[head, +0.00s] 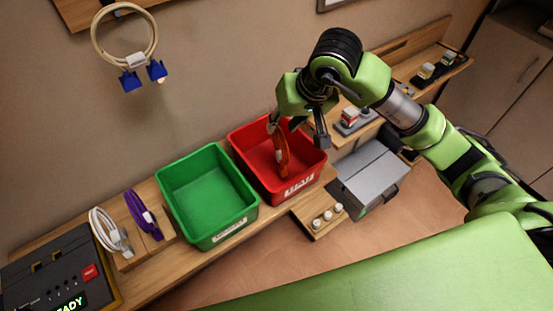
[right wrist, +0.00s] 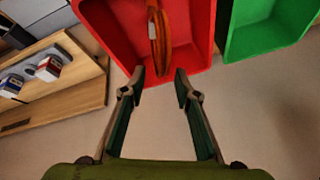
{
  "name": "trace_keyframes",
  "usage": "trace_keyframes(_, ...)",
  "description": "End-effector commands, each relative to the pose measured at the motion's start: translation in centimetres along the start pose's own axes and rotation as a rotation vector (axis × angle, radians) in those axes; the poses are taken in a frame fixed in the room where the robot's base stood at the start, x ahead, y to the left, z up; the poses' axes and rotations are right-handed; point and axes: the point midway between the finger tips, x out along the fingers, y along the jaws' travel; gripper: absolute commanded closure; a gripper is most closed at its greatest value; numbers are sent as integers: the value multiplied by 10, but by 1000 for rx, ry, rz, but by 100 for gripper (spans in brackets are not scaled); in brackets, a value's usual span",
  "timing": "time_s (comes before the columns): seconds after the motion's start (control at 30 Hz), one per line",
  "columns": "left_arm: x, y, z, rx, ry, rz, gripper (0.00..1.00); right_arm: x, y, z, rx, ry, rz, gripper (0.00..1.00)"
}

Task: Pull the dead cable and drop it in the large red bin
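An orange looped cable (head: 282,158) shows upright within the outline of the large red bin (head: 313,166). In the right wrist view the cable (right wrist: 160,45) is just beyond my fingertips, in front of the red bin's inside (right wrist: 108,28). I cannot tell whether it rests in the bin or is falling. My right gripper (head: 298,130) is over the red bin. The right wrist view shows its two fingers (right wrist: 160,82) spread wide with nothing between them. My left gripper is not in view.
A green bin (head: 205,192) stands left of the red one. White (head: 104,226) and purple (head: 143,213) cables lie near a black tester (head: 60,274). A beige cable with blue plugs (head: 125,30) hangs on the wall. A grey box (head: 370,172) stands at right.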

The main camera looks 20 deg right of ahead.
Motion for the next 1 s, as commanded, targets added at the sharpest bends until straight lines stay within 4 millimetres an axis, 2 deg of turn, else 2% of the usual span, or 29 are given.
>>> trace_keyframes(0.13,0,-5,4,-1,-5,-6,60,-2,0,0,0,1,0,71)
trace_keyframes(0.27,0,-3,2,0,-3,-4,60,-17,0,-2,-2,4,-1,71)
trace_keyframes(0.5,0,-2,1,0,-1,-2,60,-68,1,-2,-1,7,2,71)
trace_keyframes(0.7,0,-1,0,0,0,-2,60,-103,0,-1,-1,4,0,71)
trace_keyframes(0.83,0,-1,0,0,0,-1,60,-116,0,-1,0,3,0,71)
trace_keyframes(1.0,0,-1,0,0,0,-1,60,-120,0,0,-1,0,0,71)
